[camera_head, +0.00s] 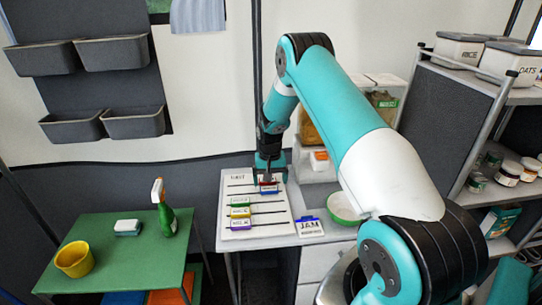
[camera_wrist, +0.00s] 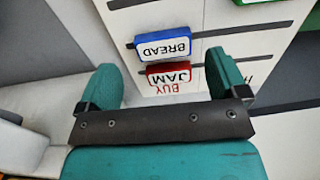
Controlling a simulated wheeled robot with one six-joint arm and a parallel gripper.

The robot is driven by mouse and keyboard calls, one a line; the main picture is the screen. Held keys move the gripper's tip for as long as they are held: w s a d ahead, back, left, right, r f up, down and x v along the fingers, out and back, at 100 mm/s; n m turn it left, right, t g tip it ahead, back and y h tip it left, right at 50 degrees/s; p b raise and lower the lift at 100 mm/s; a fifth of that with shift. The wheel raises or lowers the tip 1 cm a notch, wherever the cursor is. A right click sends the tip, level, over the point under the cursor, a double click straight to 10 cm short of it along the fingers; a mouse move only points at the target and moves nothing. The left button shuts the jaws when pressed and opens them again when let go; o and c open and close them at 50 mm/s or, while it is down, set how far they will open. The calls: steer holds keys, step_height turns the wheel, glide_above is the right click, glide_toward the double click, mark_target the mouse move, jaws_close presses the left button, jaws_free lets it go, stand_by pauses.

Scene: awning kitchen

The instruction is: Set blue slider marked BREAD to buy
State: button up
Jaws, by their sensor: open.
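The blue slider marked BREAD (camera_wrist: 163,47) sits on the white list board (camera_head: 256,225), upside down in the wrist view. It stands near the left end of its dark slot there, in line with the red BUY label (camera_wrist: 178,88). The red slider marked JAM (camera_wrist: 168,74) is just below it in that view, in the same column. My gripper (camera_wrist: 161,62) is open and empty. Its fingers stand apart on either side of these two sliders, with gaps. In the head view my gripper (camera_head: 268,176) hangs over the board's upper right and partly hides them.
Green (camera_head: 240,202), yellow (camera_head: 239,212) and purple (camera_head: 240,224) sliders sit toward the board's left. A green table (camera_head: 125,265) with a spray bottle (camera_head: 165,210) is at the left.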

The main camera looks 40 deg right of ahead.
mark_target(270, 188)
step_height(270, 188, up, 14)
steer(key=b, duration=0.2)
steer(key=shift+d, duration=0.1)
stand_by(0.3)
steer(key=s+a+r+n+t+y, duration=0.1)
steer(key=s+a+r+n, duration=0.3)
steer(key=a, duration=0.7)
steer(key=s+a+r+n+y, duration=0.1)
steer(key=s+a+r+n, duration=0.2)
steer(key=s+a+r, duration=0.5)
steer(key=s+a+r+n+g+y, duration=0.1)
steer(key=s+a+n, duration=0.6)
steer(key=s+a, duration=0.8)
steer(key=s+y, duration=0.1)
steer(key=s, duration=0.2)
steer(key=shift+s+a+r, duration=0.25)
steer(key=shift+s+r, duration=0.1)
